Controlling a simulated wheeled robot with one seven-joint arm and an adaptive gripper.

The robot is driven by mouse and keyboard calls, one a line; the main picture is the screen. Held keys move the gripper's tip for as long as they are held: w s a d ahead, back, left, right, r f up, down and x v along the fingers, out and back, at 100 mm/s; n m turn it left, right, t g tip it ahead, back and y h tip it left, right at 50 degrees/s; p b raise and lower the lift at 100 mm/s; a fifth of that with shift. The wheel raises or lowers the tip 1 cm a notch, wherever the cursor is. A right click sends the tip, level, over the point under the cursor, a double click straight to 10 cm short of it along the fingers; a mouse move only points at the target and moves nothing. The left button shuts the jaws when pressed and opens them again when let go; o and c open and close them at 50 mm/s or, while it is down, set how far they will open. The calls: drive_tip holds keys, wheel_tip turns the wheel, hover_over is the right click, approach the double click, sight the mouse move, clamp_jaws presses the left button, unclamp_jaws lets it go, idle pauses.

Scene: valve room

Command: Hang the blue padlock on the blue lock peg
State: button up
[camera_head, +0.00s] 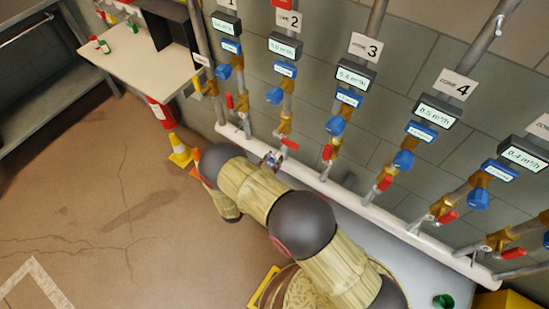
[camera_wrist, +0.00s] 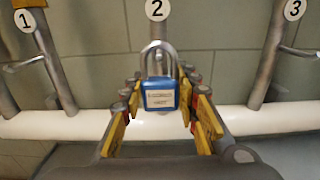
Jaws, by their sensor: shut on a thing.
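The blue padlock (camera_wrist: 160,96) is upright in the wrist view, its silver shackle up and its white label facing me. My gripper (camera_wrist: 161,110) is shut on it, with yellow-padded fingers on both sides. The padlock is in front of the pipe marked 2 (camera_wrist: 157,45); I cannot tell whether they touch. In the head view my gripper (camera_head: 271,159) is small near the white horizontal pipe, and the padlock cannot be made out clearly. No peg marked blue can be identified in either view.
Metal stubs stick out from the pipe marked 1 (camera_wrist: 22,65) and the pipe marked 3 (camera_wrist: 298,51). The white horizontal pipe (camera_wrist: 60,124) crosses behind my fingers. Blue and red-handled valves line the wall.

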sight(271, 163)
drive_tip(key=shift+v, duration=2.1)
idle(0.4)
